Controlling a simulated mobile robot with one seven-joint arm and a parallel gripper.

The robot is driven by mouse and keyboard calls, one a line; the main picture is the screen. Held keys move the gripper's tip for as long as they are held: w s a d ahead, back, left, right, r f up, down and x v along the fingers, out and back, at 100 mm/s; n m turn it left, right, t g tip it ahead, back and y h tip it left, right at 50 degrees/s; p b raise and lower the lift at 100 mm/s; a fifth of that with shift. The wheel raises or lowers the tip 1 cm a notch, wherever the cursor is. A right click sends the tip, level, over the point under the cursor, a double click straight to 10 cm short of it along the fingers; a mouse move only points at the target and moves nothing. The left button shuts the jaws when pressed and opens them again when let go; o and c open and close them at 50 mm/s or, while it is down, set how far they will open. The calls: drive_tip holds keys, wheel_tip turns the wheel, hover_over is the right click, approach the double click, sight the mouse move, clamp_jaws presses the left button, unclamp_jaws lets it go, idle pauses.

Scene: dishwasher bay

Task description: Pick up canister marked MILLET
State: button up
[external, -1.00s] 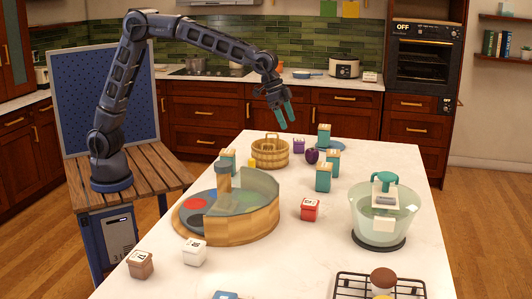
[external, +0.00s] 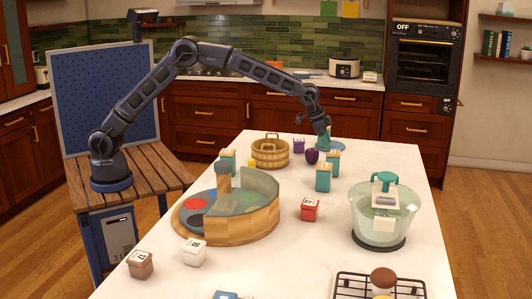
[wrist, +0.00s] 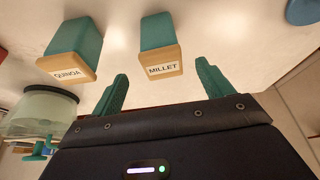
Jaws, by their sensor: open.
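The MILLET canister (wrist: 160,47) is teal with a pale wooden lid and shows at the top middle of the wrist view, ahead of my open fingers. My gripper (wrist: 163,84) is open, with nothing between its teal fingertips, and appears apart from the canister. A matching QUINOA canister (wrist: 75,52) stands to its left. In the external view my gripper (external: 325,132) is at the far end of the white counter. Similar teal canisters (external: 323,178) stand in front of it there; their labels are too small to read.
A purple canister (external: 299,146), a dark purple round item (external: 311,156) and a wooden basket (external: 270,152) stand left of my gripper. A red canister (external: 311,209) and a clear mixing bowl (external: 382,220) are nearer the camera. The counter's right edge is close.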

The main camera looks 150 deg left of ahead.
sight(332, 152)
drive_tip(key=shift+x, duration=3.7)
drive_tip(key=shift+a, duration=0.15)
drive_tip(key=c, duration=1.2)
drive_tip(key=shift+r, duration=0.1)
drive_tip(key=shift+r, duration=0.1)
